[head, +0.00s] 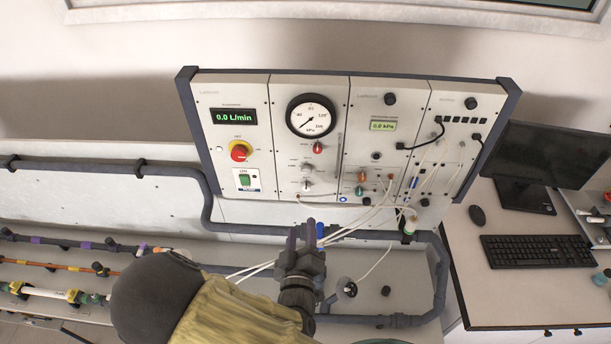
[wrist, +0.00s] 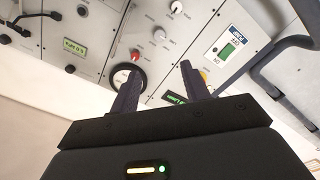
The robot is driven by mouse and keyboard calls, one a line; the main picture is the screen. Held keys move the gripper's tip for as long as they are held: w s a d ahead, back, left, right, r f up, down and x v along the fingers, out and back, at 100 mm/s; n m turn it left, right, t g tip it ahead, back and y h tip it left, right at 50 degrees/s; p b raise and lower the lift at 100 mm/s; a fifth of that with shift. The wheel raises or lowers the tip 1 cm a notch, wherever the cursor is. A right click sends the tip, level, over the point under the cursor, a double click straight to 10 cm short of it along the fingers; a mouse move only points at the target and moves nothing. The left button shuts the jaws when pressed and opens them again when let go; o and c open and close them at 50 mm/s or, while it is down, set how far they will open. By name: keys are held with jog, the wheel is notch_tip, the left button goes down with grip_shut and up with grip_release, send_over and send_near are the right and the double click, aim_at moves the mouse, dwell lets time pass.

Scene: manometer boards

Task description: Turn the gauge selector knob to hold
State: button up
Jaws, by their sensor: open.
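The panel has a round dial gauge (head: 311,115) with a red knob (head: 318,148) below it. Two white knobs, an upper one (head: 307,167) and a lower one (head: 307,185), sit under that. The labels are too small to read, so I cannot tell which is the gauge selector or its setting. My gripper (head: 302,234) is open and empty, below and in front of the panel. In the wrist view the panel appears upside down, with the red knob (wrist: 135,55) and a white knob (wrist: 159,33) beyond my open fingers (wrist: 160,80). The fingers touch no knob; one partly hides the gauge.
Left are a red-yellow emergency button (head: 240,151) and a green switch (head: 245,181). Right are orange (head: 361,176) and green (head: 360,190) knobs. White tubes (head: 345,222) hang before the panel's lower part. A dark pipe (head: 210,215) runs below. A desk holds a keyboard (head: 536,251).

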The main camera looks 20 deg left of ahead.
aim_at(306, 172)
jog(key=shift+w+a+f+b, duration=0.1)
jog(key=shift+f+b, duration=0.05)
jog(key=shift+b, duration=0.45)
jog(key=b+x, duration=0.2)
jog(key=b, duration=0.4)
jog(key=shift+a+f+b, duration=0.1)
jog(key=shift+b, duration=0.3)
jog(key=shift+w+b, duration=0.25)
jog(key=shift+b, duration=0.55)
jog(key=x, duration=1.4)
jog(key=shift+w+r, duration=0.25)
jog(key=shift+w, duration=0.15)
jog(key=c, duration=1)
